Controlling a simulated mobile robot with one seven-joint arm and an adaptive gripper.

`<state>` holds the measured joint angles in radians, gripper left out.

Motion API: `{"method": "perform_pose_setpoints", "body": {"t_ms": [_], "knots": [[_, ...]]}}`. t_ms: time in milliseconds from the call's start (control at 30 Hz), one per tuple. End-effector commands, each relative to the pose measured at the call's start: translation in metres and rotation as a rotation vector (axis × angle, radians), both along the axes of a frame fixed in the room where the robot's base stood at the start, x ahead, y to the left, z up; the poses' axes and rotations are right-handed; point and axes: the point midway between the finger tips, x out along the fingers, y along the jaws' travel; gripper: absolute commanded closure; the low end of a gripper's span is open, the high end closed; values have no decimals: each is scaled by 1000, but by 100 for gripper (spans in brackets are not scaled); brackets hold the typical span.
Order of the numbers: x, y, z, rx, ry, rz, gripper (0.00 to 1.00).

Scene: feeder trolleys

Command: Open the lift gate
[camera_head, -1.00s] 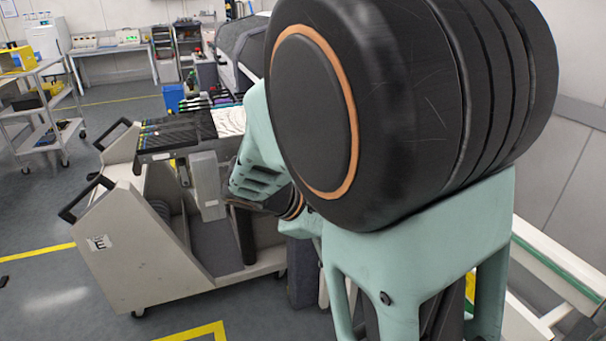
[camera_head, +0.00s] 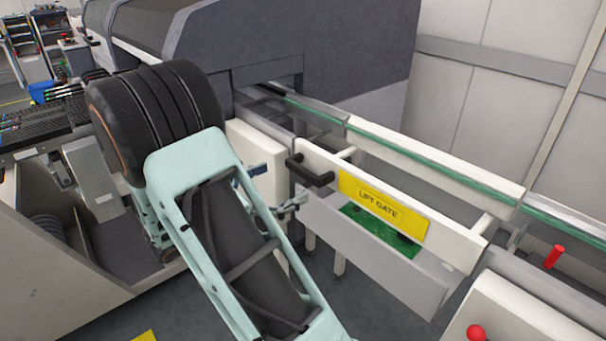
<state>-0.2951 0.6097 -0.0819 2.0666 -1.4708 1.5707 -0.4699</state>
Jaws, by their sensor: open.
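The lift gate (camera_head: 453,243) is a white beam with a yellow "LIFT GATE" sign (camera_head: 384,206). It lies level along the conveyor line at centre right. A black handle (camera_head: 310,170) sticks out from its left end. My gripper (camera_head: 282,186) is partly hidden behind my arm, with its finger parts showing just left of the handle. It is open and appears apart from the handle, with nothing seen between its fingers.
A large grey machine (camera_head: 235,45) stands behind. Red knobs (camera_head: 554,257) are at the right. A feeder trolley (camera_head: 45,255) stands left, with open floor below the gate.

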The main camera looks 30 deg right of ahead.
Motion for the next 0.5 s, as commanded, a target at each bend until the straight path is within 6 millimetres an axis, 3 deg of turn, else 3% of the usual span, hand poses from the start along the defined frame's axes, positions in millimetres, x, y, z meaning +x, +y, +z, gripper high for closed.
{"method": "perform_pose_setpoints", "body": {"t_ms": [233,500], "knots": [[5,-44,-2,1,-1,-3,0],[8,-61,0,1,-1,0,0]]}}
